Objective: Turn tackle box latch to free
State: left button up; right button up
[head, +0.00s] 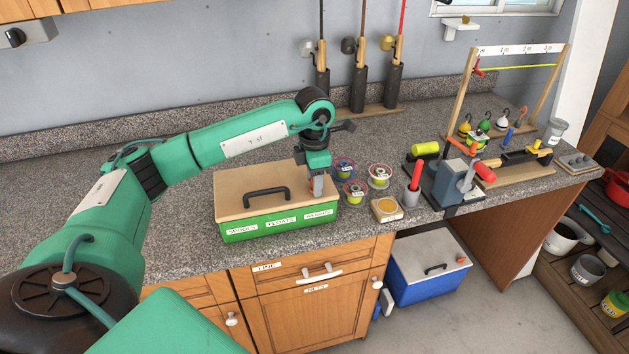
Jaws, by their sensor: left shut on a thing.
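The tackle box (262,232) is green with a tan lid (240,205) and a black handle (266,192). It stands on the grey speckled counter, with white labels on its front. The lid lies shut. My left gripper (318,188) reaches down to the right end of the lid, near its front corner. It is shut on the tackle box latch, which is mostly hidden by the fingers, so I cannot tell how the latch is turned. My right gripper is not in view.
Line spools (379,175) sit just right of the box, beside a small tan block (386,209). A grey vise (449,183) stands farther right. Fishing rods (362,80) stand at the back wall. Bare counter lies behind and left of the box.

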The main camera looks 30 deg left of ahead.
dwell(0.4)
pick_arm(q)
jog(key=o, duration=1)
jog(key=shift+r+b, duration=1.15)
jog(key=shift+r, duration=5.8)
